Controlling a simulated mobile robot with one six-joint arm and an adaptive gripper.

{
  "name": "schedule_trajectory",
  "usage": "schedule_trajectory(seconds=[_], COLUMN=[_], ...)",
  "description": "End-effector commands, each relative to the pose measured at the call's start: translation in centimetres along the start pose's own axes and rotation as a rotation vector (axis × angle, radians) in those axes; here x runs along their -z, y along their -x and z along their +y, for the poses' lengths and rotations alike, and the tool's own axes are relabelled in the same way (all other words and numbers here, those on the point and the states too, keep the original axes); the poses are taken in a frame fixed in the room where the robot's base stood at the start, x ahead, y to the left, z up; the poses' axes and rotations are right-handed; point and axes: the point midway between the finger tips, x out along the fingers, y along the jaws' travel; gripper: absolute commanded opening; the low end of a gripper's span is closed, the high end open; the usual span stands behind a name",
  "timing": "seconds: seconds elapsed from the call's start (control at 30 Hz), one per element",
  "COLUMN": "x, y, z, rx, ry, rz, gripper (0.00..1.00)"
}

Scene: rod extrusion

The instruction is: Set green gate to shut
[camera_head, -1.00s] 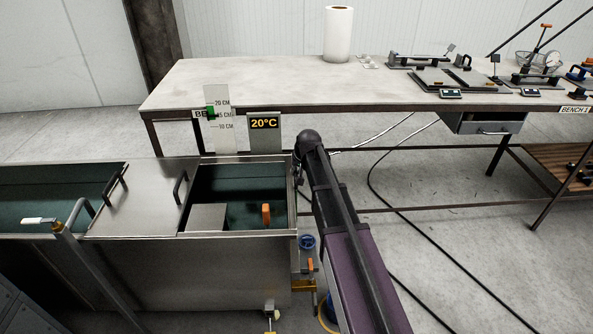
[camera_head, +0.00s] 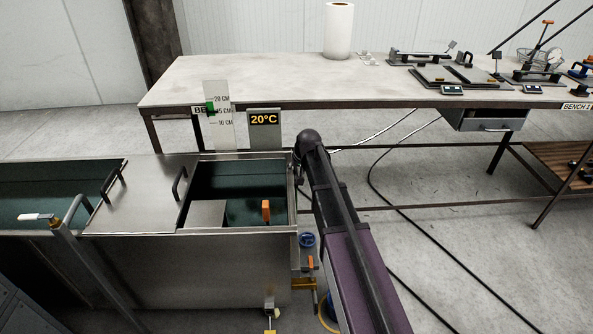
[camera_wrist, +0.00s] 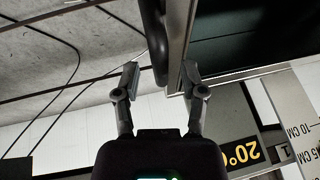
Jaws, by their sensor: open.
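I cannot make out a green gate for certain in either view. A small green marker (camera_head: 211,108) sits on the white level scale behind the tank, near the 15 cm mark. The metal tank (camera_head: 200,265) has an open section at its right end. My gripper (camera_wrist: 160,76) is open in the wrist view, its two fingers apart. A dark, rounded bar (camera_wrist: 154,40) shows beyond and between the fingertips, beside the tank's metal rim (camera_wrist: 180,35); whether they touch is unclear. In the head view my gripper is largely hidden by my arm at the tank's right rim.
An orange handle (camera_head: 266,211) stands in the open tank section. A 20°C display (camera_head: 264,121) stands behind the rim, and shows upside down in the wrist view (camera_wrist: 240,153). A blue fitting (camera_head: 307,240) is low beside the tank. A long bench (camera_head: 270,85) stands behind.

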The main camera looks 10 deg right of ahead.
Motion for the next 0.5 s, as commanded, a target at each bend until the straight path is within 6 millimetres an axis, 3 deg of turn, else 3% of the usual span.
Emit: schedule_trajectory(seconds=[0.5], x=[0.8], y=[1.8], z=[-0.4], rx=[0.0], ry=[0.0], rz=[0.001], gripper=[0.54])
